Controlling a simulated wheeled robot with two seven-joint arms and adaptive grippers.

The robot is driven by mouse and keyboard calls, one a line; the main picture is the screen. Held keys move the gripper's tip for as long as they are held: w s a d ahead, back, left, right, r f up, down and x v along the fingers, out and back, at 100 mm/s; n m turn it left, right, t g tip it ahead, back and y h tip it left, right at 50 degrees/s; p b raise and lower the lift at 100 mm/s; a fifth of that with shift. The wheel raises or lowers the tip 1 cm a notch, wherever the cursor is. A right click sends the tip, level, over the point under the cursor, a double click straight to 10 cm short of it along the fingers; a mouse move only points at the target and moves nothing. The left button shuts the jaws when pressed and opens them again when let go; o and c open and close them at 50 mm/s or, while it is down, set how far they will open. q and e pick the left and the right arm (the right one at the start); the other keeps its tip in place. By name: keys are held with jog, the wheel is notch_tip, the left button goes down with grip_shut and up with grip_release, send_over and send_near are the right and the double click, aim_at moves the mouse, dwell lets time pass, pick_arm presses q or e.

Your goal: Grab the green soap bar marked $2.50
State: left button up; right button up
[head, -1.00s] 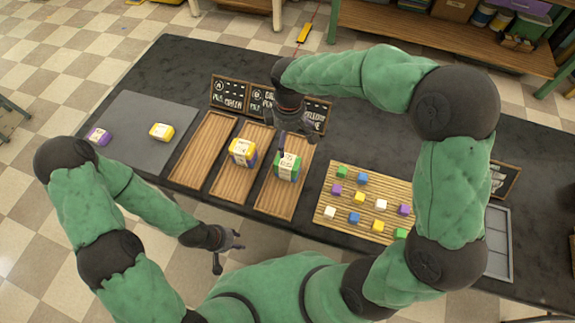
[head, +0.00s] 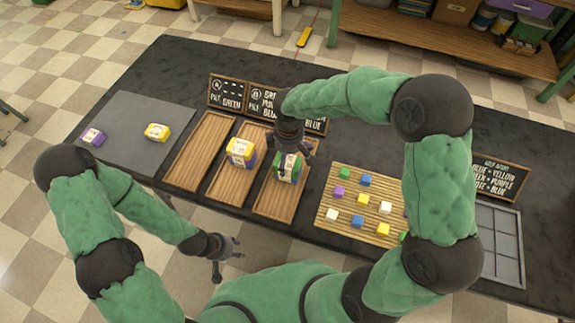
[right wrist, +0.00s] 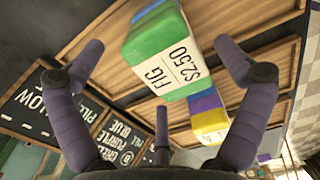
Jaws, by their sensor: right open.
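The green soap bar (head: 287,172) stands in the right-hand wooden tray (head: 272,207). In the right wrist view the green bar (right wrist: 150,55) has a white label reading "FIG $2.50", with yellow and white behind it. My right gripper (head: 290,156) is directly over it in the head view. Its fingers (right wrist: 160,75) are open and spread around the bar, with gaps visible at the sides. A yellow soap (head: 241,151) with purple or blue below it is in the middle tray. My left gripper (head: 228,258) is open and empty, off the table's near edge.
The left wooden tray (head: 200,150) is empty. A grey mat (head: 130,115) holds a purple bar (head: 93,137) and a yellow bar (head: 157,132). Chalkboards (head: 228,93) stand behind the trays. A slatted board (head: 345,205) with several coloured cubes lies to the right.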

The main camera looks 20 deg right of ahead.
jog(key=c, duration=1.2)
jog(key=shift+c, duration=0.2)
